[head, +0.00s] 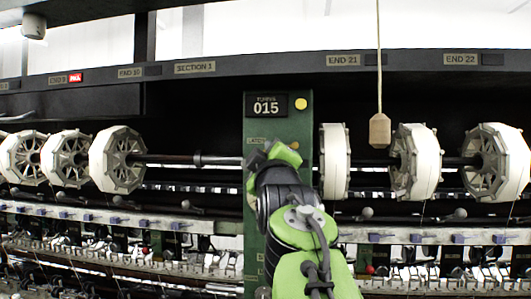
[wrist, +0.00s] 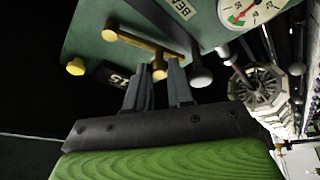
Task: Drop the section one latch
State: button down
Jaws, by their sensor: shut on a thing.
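The latch (wrist: 140,42) is a brass bar with rounded ends on the green post (wrist: 85,35), in the wrist view. My gripper (wrist: 160,75) has its two dark fingers on either side of the latch's near brass end and is shut on it. In the head view my gripper (head: 268,152) is against the upper part of the green post (head: 307,118), just below the counter reading 015 (head: 266,105). My arm and gripper hide the latch there. The section 1 sign (head: 195,67) is on the beam to the left.
White octagonal reels (head: 118,160) on a shaft flank the post, with more at the right (head: 415,160). A wooden pull (head: 380,130) hangs on a cord to the right. A yellow knob (head: 301,104) sits beside the counter. A dial gauge (wrist: 248,10) is close by in the wrist view.

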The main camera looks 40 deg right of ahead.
jog(key=shift+s+d+f+n+y, duration=0.15)
jog(key=shift+f+n, duration=0.1)
jog(key=shift+n, duration=0.3)
jog(key=shift+s+d+f+n+y, duration=0.1)
jog(key=shift+f+n+y, duration=0.1)
jog(key=shift+n, duration=0.35)
jog(key=shift+w, duration=0.1)
jog(key=c, duration=1.3)
grip_release()
jog(key=o, duration=0.3)
jog(key=shift+d, duration=0.3)
jog(key=shift+a, duration=0.25)
